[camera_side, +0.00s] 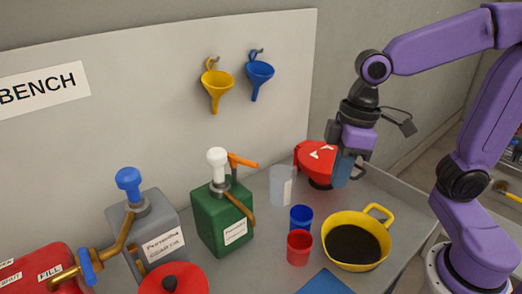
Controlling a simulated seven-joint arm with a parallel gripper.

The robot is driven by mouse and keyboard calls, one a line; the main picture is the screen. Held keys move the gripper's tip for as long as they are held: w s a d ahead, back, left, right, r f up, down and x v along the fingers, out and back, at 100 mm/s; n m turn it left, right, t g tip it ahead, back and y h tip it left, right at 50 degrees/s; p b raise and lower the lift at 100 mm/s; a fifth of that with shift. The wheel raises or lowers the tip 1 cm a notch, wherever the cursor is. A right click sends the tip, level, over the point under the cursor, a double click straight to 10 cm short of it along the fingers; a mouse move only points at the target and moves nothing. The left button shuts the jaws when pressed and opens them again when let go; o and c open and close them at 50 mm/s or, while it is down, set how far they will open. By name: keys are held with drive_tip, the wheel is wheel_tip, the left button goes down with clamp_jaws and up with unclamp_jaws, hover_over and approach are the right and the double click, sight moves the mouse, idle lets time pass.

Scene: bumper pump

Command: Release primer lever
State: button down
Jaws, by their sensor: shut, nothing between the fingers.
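A green pump box (222,222) with a white knob (217,157) stands near the middle of the bench. An orange lever (243,161) sticks out to the right from its neck, tipped slightly down; it looks like the primer lever. A brown spout runs down the pump's front right. My gripper (343,178) is shut and empty, pointing down at the right end of the bench. It is well to the right of the orange lever and clear of it. It overlaps the right side of a red round object (314,162) in this view; I cannot tell whether they touch.
A grey pump (160,232) with a blue knob stands left, behind a red round lid (174,280). A clear beaker (281,186), blue cup (301,218), red cup (299,248) and yellow pan (357,218) stand right of the green pump. Two funnels hang on the back board.

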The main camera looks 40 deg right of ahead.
drive_tip(key=w+r+m+t+y, duration=0.1)
drive_tip(key=w+r+m, duration=0.1)
drive_tip(key=w+r, duration=0.5)
drive_tip(key=w+r+m+t+y, duration=0.1)
drive_tip(key=w+r+m, duration=0.2)
drive_tip(key=w, duration=0.9)
approach(241, 161)
wheel_tip(241, 161, down, 5)
drive_tip(key=shift+w+f, duration=0.1)
drive_tip(key=shift+f, duration=0.2)
drive_tip(key=shift+a, duration=0.1)
